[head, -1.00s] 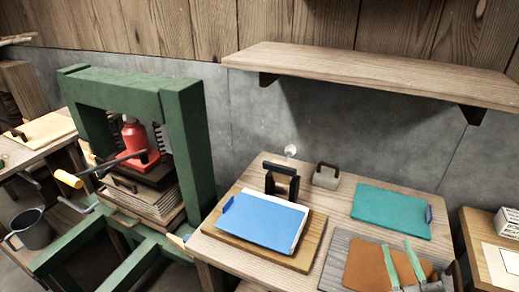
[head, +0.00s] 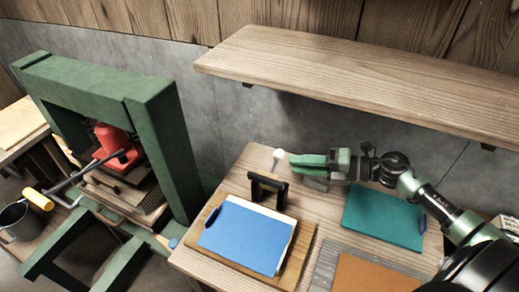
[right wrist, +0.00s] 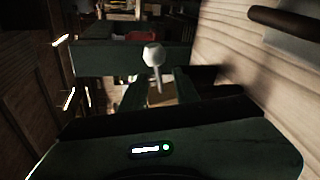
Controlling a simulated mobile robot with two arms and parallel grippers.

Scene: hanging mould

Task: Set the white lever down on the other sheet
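The blue sheet (head: 245,236) lies over a white sheet on a wooden board. A teal sheet (head: 383,218) lies at the right of the table. My left gripper is out of view.
A dark handled block (head: 268,188) stands between the lever and the blue sheet. A wooden shelf (head: 350,75) overhangs the table. A brown sheet (head: 375,272) lies in front. The green press (head: 160,105) stands left.

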